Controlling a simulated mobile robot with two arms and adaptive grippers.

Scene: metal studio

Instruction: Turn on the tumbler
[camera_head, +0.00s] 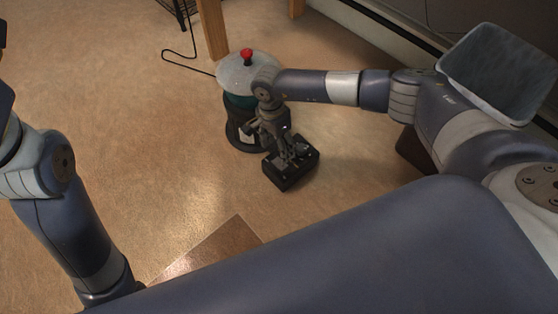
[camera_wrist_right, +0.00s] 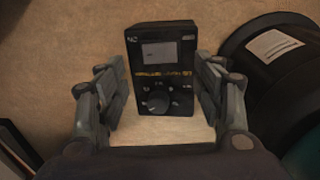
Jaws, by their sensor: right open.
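The tumbler (camera_head: 236,78) is a round drum with a greyish lid, a red knob (camera_head: 247,56) on top and a black base. It stands upright on the floor; its base also shows at the right edge of the right wrist view (camera_wrist_right: 290,55). A black control box (camera_head: 291,176) stands beside it; the right wrist view shows its display (camera_wrist_right: 161,54) and round dial (camera_wrist_right: 158,102). My right gripper (camera_wrist_right: 160,103) is open, with one finger on each side in front of the box; contact is unclear. In the head view it (camera_head: 284,148) is above the box. My left gripper is out of view.
Wooden legs (camera_head: 212,30) and a black cable (camera_head: 186,69) are behind the tumbler. A brown flat-topped object (camera_head: 212,247) is at the bottom. The floor left of the tumbler is clear.

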